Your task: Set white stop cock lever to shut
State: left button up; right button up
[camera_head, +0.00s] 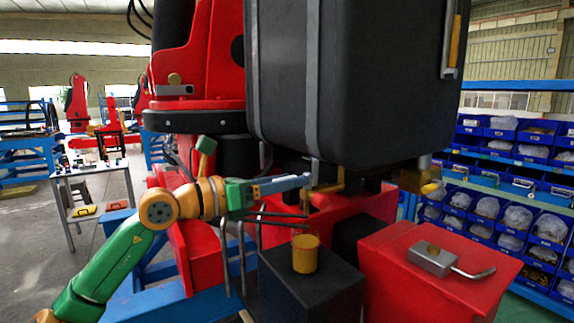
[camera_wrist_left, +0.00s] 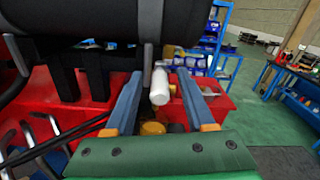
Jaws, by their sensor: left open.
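The white lever (camera_wrist_left: 160,86) shows in the left wrist view as a short, round-ended white bar. It lies between the two blue fingers of my left gripper (camera_wrist_left: 159,76), with a visible gap on each side. The gripper is open. In the head view, my left gripper (camera_head: 308,181) reaches in from the left, with its fingertips beside a brass fitting (camera_head: 331,187) under the large black tank (camera_head: 350,80). The white lever cannot be made out clearly there. My right gripper does not show.
Below the gripper, a yellow cylinder (camera_head: 305,254) stands on a black box (camera_head: 312,290). To the right, a grey metal block with a bent lever (camera_head: 435,260) lies on a red box (camera_head: 400,285). Dark rods run just below the gripper. Shelves of blue bins (camera_head: 500,210) stand at right.

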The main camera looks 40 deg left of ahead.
pick_arm(q)
jog(key=shift+w+d+f, duration=0.1)
jog(key=shift+w+f, duration=0.05)
jog(key=shift+w, duration=0.05)
jog(key=shift+s, duration=0.2)
grip_shut()
dwell(1.0)
